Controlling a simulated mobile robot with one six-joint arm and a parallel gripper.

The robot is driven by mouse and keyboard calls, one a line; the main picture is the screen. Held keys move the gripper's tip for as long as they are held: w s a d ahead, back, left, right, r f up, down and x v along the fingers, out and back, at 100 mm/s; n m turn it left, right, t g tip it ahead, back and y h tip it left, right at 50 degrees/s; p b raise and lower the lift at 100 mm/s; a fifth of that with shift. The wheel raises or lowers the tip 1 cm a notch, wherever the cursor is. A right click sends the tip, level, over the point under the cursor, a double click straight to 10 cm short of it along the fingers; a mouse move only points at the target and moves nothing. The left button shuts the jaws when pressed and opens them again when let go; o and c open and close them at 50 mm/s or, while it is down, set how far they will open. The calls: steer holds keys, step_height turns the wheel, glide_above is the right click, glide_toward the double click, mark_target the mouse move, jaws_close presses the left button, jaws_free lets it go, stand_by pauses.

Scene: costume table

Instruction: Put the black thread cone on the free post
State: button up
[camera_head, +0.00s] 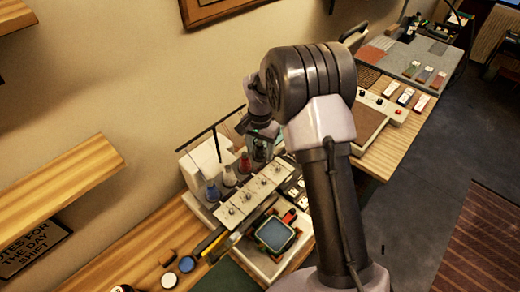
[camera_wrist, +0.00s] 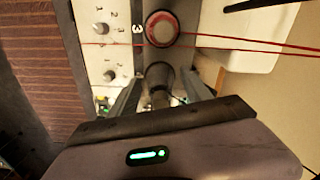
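The black thread cone (camera_wrist: 158,78) shows in the wrist view between the two fingers of my gripper (camera_wrist: 161,84). The fingers stand apart, with a gap seen on each side of the cone. In the head view my gripper (camera_head: 258,134) is above the far end of the cone row, and the dark cone (camera_head: 259,151) is just under it. A red cone (camera_head: 245,163) stands beside it; its round top also shows in the wrist view (camera_wrist: 162,28). I cannot see the post under the black cone or whether it is seated.
A white cone (camera_head: 229,176) and a blue cone (camera_head: 212,191) continue the row toward the near left. The machine's dial panel (camera_head: 252,196) lies in front. Red threads (camera_wrist: 245,43) run across the wrist view. A wooden shelf (camera_head: 70,190) juts out at left.

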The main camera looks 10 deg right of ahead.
steer(key=r+p, duration=0.1)
steer(key=r, duration=1.2)
steer(key=shift+s+r+p, duration=0.2)
steer(key=shift+r+p, duration=0.05)
steer(key=shift+p, duration=0.15)
steer(key=s+a+r+n+t+y, duration=0.1)
steer(key=s+r+t, duration=0.1)
steer(key=s+r, duration=0.65)
steer(key=s+a+r+n+t, duration=0.1)
steer(key=s+a+r+t, duration=0.1)
steer(key=s+r, duration=0.65)
steer(key=s+f+n+t+y, duration=0.1)
steer(key=s+f, duration=0.3)
steer(key=s, duration=0.9)
steer(key=shift+a+n+t, duration=0.4)
steer(key=shift+a, duration=0.05)
steer(key=shift+f, duration=0.1)
